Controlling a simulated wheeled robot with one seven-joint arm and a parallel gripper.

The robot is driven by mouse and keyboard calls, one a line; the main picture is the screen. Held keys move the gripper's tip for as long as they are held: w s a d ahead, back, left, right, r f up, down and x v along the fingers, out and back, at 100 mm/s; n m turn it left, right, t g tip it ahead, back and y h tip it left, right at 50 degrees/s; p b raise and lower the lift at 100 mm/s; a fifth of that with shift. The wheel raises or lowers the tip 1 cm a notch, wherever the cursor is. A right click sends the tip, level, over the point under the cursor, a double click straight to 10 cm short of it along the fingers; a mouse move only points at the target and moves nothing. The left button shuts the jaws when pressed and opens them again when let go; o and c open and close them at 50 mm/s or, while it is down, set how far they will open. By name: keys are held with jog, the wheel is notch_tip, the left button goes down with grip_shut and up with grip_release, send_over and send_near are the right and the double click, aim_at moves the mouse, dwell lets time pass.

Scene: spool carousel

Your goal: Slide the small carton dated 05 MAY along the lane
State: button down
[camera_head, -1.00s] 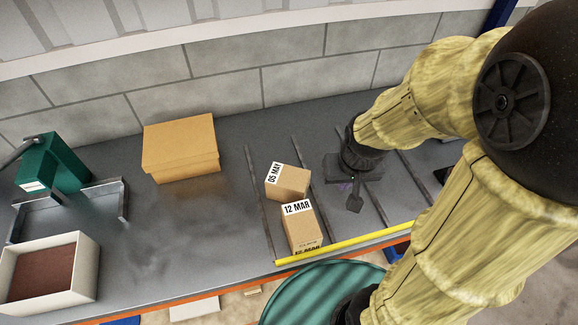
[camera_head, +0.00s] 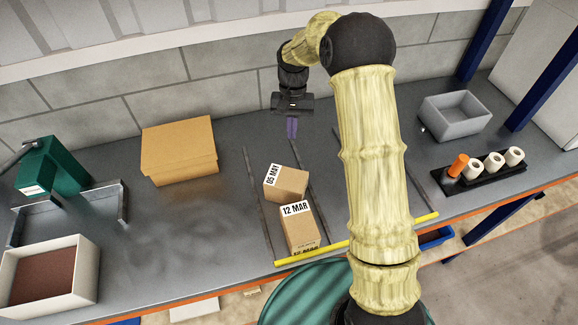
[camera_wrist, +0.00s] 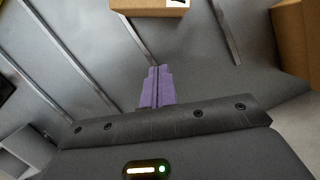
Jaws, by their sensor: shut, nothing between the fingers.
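The small carton dated 05 MAY (camera_head: 289,184) stands in the left lane, between two dark rails, on the grey bench. A second carton, dated 12 MAR (camera_head: 300,231), stands in front of it at the lane's yellow front bar (camera_head: 312,254). My gripper (camera_head: 291,130) is shut and empty, above the bench behind the 05 MAY carton, apart from it. In the wrist view my purple fingers (camera_wrist: 156,88) are together with nothing between them. A carton (camera_wrist: 150,5) shows partly at the top edge there.
A large cardboard box (camera_head: 178,150) stands left of the lanes. A green device (camera_head: 55,168) and an open white box (camera_head: 50,272) are farther left. A grey bin (camera_head: 455,118) and a black rack (camera_head: 485,172) with spools are at the right. A block wall rises behind.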

aim_at(289, 168)
jog(key=shift+w+a+f, duration=0.1)
jog(key=shift+w+a, duration=0.05)
jog(key=shift+w, duration=0.05)
jog(key=p+x, duration=0.2)
jog(key=x, duration=0.7)
jog(key=shift+s, duration=0.15)
jog(key=s, duration=0.1)
jog(key=s+p, duration=0.2)
jog(key=shift+s+a+f, duration=0.25)
jog(key=shift+f, duration=0.05)
jog(key=shift+s+f, duration=0.15)
jog(key=shift+s, duration=0.1)
